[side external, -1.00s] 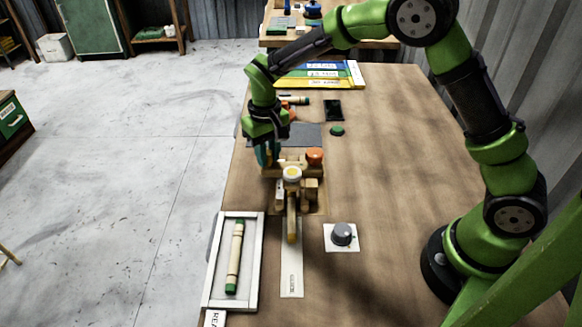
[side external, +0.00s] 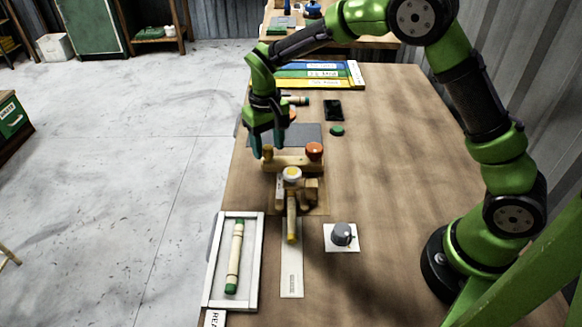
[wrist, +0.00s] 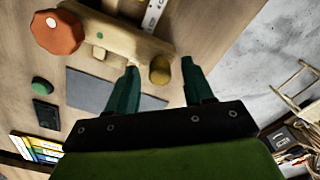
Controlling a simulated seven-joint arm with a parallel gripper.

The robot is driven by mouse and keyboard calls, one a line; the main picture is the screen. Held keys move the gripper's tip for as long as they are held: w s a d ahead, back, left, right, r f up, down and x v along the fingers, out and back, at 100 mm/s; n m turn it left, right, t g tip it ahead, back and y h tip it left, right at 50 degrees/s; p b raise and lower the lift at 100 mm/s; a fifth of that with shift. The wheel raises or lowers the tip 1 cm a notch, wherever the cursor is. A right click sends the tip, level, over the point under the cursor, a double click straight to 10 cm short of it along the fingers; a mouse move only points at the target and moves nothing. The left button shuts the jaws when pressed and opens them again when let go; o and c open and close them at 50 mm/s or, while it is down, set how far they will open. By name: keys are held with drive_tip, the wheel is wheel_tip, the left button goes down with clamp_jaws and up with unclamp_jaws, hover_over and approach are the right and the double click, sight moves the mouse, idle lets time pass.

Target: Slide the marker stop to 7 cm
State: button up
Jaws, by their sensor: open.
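A wooden fixture (side external: 288,163) stands mid-table, with a brass-coloured knob (side external: 267,152) on its left end and an orange-red knob (side external: 314,150) on its right. My gripper (side external: 270,154) is open and empty, its green fingers above and behind the brass knob. In the wrist view the brass knob (wrist: 160,72) shows between the spread fingertips (wrist: 160,64), apart from both. A yellow-tipped bar (side external: 291,225) points forward from the fixture over a pale scale strip (side external: 291,275). I cannot tell for certain which part is the marker stop, and the scale marks are unreadable.
A white tray (side external: 257,275) holds a green-ended pale rod (side external: 235,256) at the front left. A grey dial (side external: 341,234) sits right of the scale strip. A grey mat (side external: 308,134), dark device (side external: 333,110) and green button (side external: 337,131) lie behind. The right table is clear.

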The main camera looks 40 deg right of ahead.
wheel_tip(320, 180, up, 16)
drive_tip(key=shift+f, duration=0.2)
drive_tip(key=s+d+r+m+t+y, duration=0.1)
drive_tip(key=s+d+t, duration=0.1)
drive_tip(key=s, duration=1)
drive_tip(key=s+d+r+m+t+y, duration=0.1)
drive_tip(key=s+d+t, duration=0.2)
drive_tip(key=s, duration=0.9)
drive_tip(key=shift+t, duration=1.1)
